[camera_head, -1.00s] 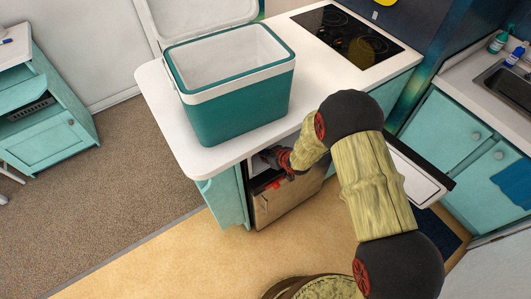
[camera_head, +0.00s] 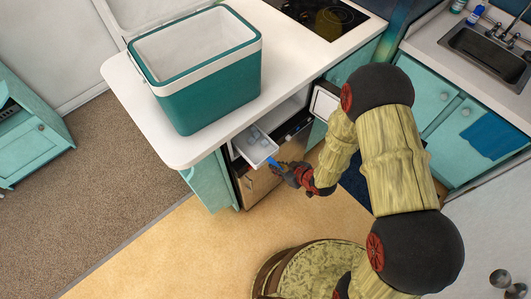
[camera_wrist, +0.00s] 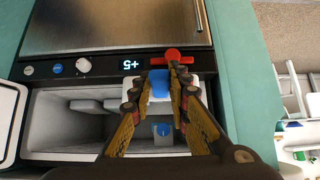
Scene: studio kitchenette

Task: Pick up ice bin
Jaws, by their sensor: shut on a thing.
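The ice bin (camera_head: 258,146) is a small white tray with pale cubes in it, at the open front of the compartment under the counter. Its blue handle (camera_head: 274,163) points toward my gripper (camera_head: 285,170). In the wrist view, the blue handle (camera_wrist: 160,82) lies between the fingertips of my gripper (camera_wrist: 160,92), which is shut on it. White surface shows around the handle there, and the fingers hide part of it.
The compartment (camera_wrist: 70,115) is open, with its white-lined door (camera_head: 324,104) swung aside. A control panel (camera_wrist: 100,65) has a lit display. Above, a teal and white cooler (camera_head: 210,95) stands open on the counter (camera_head: 180,150). The tan floor (camera_head: 210,240) is clear.

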